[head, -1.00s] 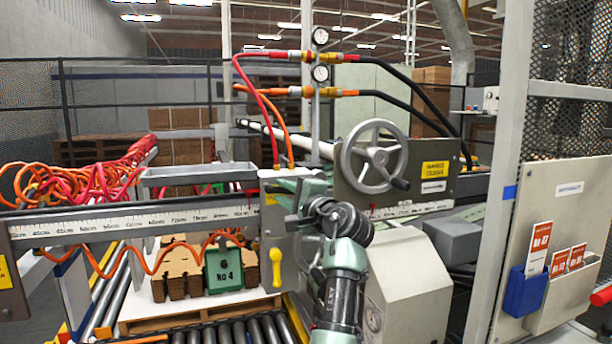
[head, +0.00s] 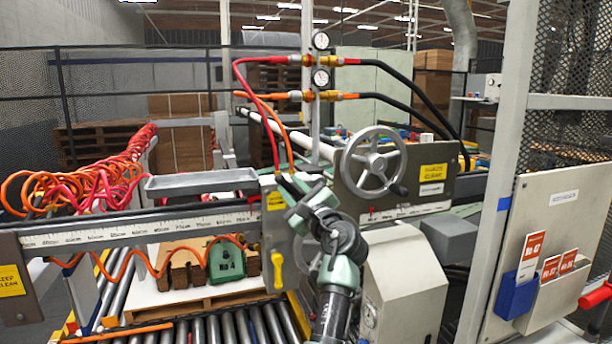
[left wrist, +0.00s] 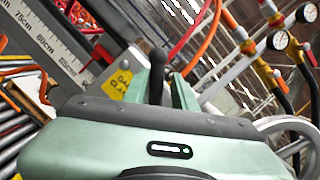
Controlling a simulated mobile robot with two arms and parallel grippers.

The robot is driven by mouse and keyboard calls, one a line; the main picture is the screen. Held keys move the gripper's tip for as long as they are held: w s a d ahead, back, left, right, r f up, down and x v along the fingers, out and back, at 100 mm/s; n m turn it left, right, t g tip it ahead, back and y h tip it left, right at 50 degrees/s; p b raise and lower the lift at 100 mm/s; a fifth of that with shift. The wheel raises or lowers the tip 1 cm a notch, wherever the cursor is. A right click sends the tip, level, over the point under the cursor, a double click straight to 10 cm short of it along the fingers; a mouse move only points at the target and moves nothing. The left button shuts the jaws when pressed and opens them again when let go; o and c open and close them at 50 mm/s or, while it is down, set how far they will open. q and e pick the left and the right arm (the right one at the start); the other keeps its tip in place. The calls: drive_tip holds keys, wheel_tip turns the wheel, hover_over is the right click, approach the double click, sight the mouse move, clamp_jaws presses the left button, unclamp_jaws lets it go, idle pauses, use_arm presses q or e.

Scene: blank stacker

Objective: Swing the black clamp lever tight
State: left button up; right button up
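The black clamp lever (left wrist: 157,68) stands up between the two fingers of my left gripper (left wrist: 160,90) in the left wrist view, with its rounded end showing past them. In the head view my left gripper (head: 305,200) is at the grey carriage plate (head: 274,240) on the measuring rail, tilted toward the upper left. The dark lever (head: 288,187) shows at its fingers there, partly covered. The fingers lie close along both sides of the lever and look shut on it; the contact itself is partly hidden. My right gripper is in neither view.
A ruled rail (head: 150,228) runs left from the carriage. A yellow handle (head: 277,268) hangs below it. A grey handwheel (head: 374,162) stands right of the gripper. Red and orange hoses (head: 262,105) pass close above. A green No 4 block (head: 226,262) sits below the rail.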

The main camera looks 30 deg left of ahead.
use_arm(q)
drive_tip(key=s+d+f+m+t+h+p, duration=0.1)
drive_tip(key=s+d+m+t+p, duration=0.2)
drive_tip(key=d+m, duration=0.5)
drive_tip(key=shift+s+d+m+h+p, duration=0.2)
drive_tip(key=shift+d+m+h+p, duration=0.2)
drive_tip(key=shift+m+p, duration=0.6)
idle(0.7)
drive_tip(key=shift+f, duration=0.15)
